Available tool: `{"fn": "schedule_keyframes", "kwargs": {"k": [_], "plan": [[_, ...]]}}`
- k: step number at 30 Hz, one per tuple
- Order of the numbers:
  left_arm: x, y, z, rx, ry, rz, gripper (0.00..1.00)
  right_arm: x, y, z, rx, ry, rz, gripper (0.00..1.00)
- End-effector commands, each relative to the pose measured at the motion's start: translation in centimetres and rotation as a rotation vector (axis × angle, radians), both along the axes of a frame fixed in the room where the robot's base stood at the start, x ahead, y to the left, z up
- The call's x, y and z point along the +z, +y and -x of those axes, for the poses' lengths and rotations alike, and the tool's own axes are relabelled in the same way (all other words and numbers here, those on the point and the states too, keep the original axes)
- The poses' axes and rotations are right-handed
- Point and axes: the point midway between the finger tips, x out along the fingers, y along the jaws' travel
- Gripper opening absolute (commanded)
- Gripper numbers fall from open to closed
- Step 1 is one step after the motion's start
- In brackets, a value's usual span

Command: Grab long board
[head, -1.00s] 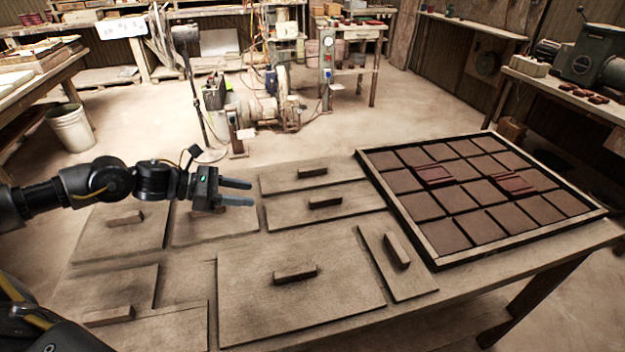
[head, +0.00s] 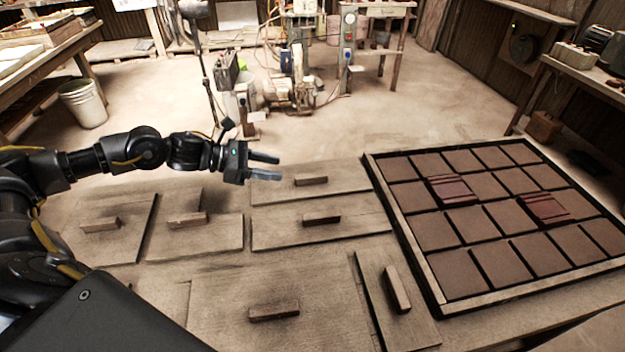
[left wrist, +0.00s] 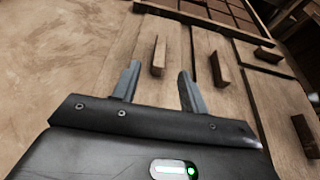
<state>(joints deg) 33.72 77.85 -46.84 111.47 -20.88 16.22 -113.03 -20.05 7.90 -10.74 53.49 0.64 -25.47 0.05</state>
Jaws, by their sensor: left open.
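Several wooden boards with block handles lie on the table. Two long boards lie one behind the other: the back one (head: 345,177) with its handle (head: 311,180), and the one in front (head: 360,222) with its handle (head: 321,219). The frames do not settle which is the task's long board. My left gripper (head: 279,167) is open and empty over the back board's left end, left of its handle. In the left wrist view, a handle (left wrist: 159,55) stands upright in the picture beyond and between the open fingers (left wrist: 159,74), apart from them. My right gripper is not in view.
A framed tray (head: 437,285) of brown tiles, two of them with reddish pieces, sits on the right. A narrow board (head: 375,300) lies beside it. Smaller boards (head: 215,240) lie at left. Open floor (head: 180,100) lies behind the table.

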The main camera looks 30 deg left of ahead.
Motion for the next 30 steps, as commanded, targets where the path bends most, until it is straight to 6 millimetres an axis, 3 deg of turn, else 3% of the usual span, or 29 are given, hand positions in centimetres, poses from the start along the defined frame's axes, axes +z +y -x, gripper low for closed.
{"fn": "schedule_keyframes", "kwargs": {"k": [6,14,21,30], "plan": [[-1.0,-2.5,-1.8,-0.003,-0.001,0.003,0.44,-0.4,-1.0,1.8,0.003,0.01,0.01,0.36],[-1.5,-3.1,-2.2,-0.002,0.0,-0.001,0.44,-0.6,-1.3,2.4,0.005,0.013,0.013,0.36],[-2.5,-5.4,-3.6,-0.003,0.001,0.003,0.44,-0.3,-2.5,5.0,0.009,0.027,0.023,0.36],[-3.7,-6.9,-4.8,-0.002,-0.001,-0.001,0.44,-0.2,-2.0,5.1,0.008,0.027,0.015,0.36]]}}
